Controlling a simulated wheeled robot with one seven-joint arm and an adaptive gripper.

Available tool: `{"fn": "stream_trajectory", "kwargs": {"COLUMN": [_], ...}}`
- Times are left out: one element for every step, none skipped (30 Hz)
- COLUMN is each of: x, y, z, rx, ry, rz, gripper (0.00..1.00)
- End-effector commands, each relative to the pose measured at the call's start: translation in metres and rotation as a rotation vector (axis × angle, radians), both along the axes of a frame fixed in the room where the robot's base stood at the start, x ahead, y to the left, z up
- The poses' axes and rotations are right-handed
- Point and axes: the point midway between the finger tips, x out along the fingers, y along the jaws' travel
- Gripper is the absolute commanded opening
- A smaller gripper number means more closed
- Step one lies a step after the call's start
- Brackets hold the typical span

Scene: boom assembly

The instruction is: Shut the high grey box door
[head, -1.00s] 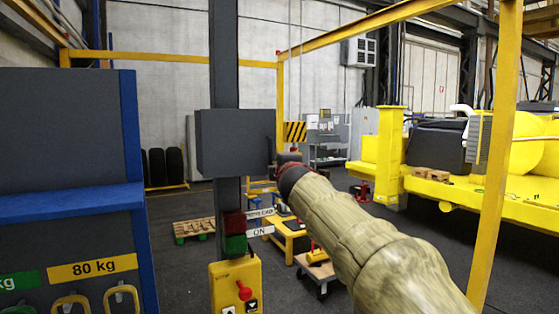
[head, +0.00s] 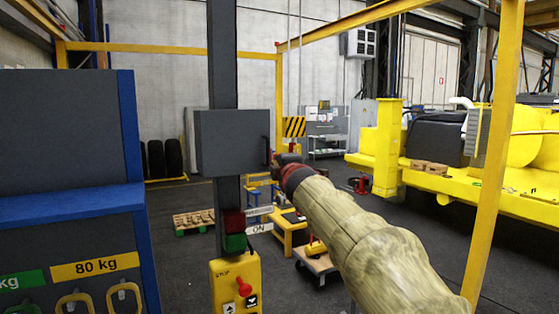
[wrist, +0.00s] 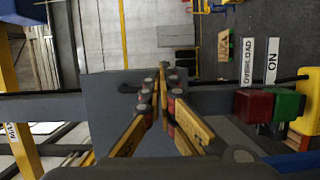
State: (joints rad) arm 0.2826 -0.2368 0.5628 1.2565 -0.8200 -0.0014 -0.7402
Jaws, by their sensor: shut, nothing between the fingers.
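The high grey box (head: 228,143) is mounted on a dark grey post. Its front face looks towards me, with a dark upright handle (head: 265,150) near the right edge. The door looks flush or nearly so; I cannot tell whether a small gap is left. My gripper (head: 284,160) is at the box's right edge, beside the handle. In the wrist view my gripper (wrist: 162,78) has its fingers together and empty, in front of the grey box (wrist: 105,105). The handle (wrist: 130,88) shows just left of the fingertips. Contact with the door is unclear.
Below the box are a red and a green lamp (head: 235,241) and a yellow control box (head: 236,284). A blue-edged rack (head: 135,160) stands close at left. A yellow frame post (head: 492,160) stands at right.

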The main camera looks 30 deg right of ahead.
Motion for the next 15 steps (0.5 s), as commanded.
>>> {"fn": "stream_trajectory", "kwargs": {"x": [0.002,0.003,0.005,0.006,0.007,0.008,0.009,0.011,0.011,0.012,0.013,0.014,0.014,0.015,0.015], "y": [-0.002,-0.002,-0.003,-0.004,-0.004,-0.004,-0.005,-0.005,-0.006,-0.006,-0.006,-0.006,-0.006,-0.007,-0.007], "z": [0.001,0.001,0.001,0.001,0.001,0.001,0.001,0.001,0.001,0.002,0.001,0.001,0.001,0.001,0.001], "rx": [0.001,0.001,0.001,0.001,0.001,0.001,0.000,0.000,0.001,0.000,0.000,0.000,0.000,0.000,0.000], "ry": [0.003,0.003,0.003,0.003,0.003,0.002,0.003,0.002,0.001,0.001,0.001,0.001,0.000,0.001,0.001], "rz": [0.006,0.011,0.018,0.023,0.029,0.036,0.041,0.046,0.051,0.055,0.058,0.063,0.066,0.069,0.071], "gripper": [0.00,0.00,0.00,0.00,0.00,0.00,0.00,0.00,0.00,0.00,0.00,0.00,0.00,0.00,0.00]}}
